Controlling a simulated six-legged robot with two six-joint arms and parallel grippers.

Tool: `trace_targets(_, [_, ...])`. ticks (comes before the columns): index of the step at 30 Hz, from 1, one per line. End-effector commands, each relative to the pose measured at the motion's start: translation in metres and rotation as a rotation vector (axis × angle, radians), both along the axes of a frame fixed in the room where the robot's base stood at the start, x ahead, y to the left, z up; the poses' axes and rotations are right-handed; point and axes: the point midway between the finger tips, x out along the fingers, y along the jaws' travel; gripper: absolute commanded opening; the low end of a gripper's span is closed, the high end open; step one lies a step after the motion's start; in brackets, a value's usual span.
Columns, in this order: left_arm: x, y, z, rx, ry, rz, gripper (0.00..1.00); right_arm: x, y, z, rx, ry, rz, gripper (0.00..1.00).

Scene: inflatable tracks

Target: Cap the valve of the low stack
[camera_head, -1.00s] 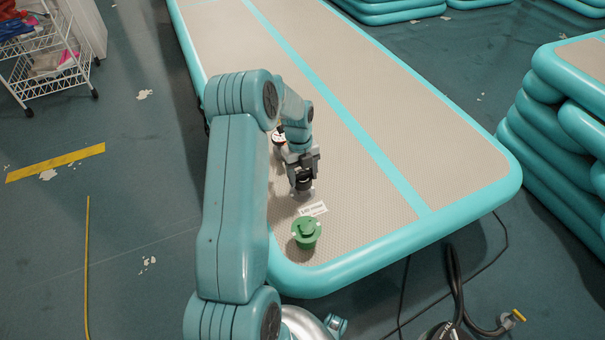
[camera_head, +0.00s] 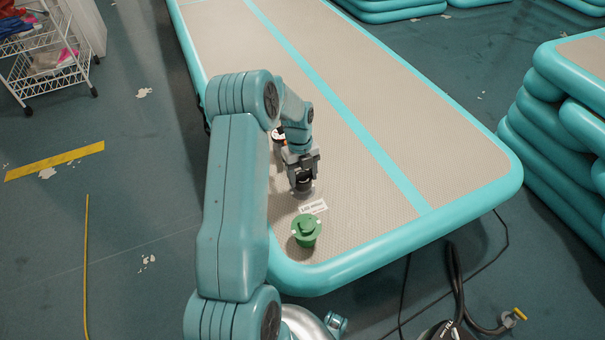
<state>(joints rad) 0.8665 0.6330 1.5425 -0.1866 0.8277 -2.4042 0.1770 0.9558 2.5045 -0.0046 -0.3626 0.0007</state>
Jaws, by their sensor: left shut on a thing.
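The low stack (camera_head: 375,240) is a beige inflatable track with a teal rim and stripe. My left gripper (camera_head: 303,184) points down over its near left part and is shut on a small dark cap (camera_head: 303,187). The cap's underside is at or just above a grey round valve (camera_head: 303,194); I cannot tell whether they touch. A green round flanged piece (camera_head: 306,231) stands on the track nearer to me. A small white label (camera_head: 313,207) lies between it and the gripper. My right gripper is not in view.
A small round gauge-like thing (camera_head: 278,134) is partly hidden behind my left arm. A higher stack of teal tracks (camera_head: 560,130) stands at the right. A black hose (camera_head: 458,290) lies on the floor in front. A white wire cart (camera_head: 45,60) stands far left.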

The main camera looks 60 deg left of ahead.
Motion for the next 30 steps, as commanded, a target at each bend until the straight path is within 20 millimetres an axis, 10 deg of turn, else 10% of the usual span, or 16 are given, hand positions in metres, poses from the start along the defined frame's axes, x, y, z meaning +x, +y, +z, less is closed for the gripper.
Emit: trace_targets(30, [0.0,0.0,-0.027,0.0,0.0,0.0,0.31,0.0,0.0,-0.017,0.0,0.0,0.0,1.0])
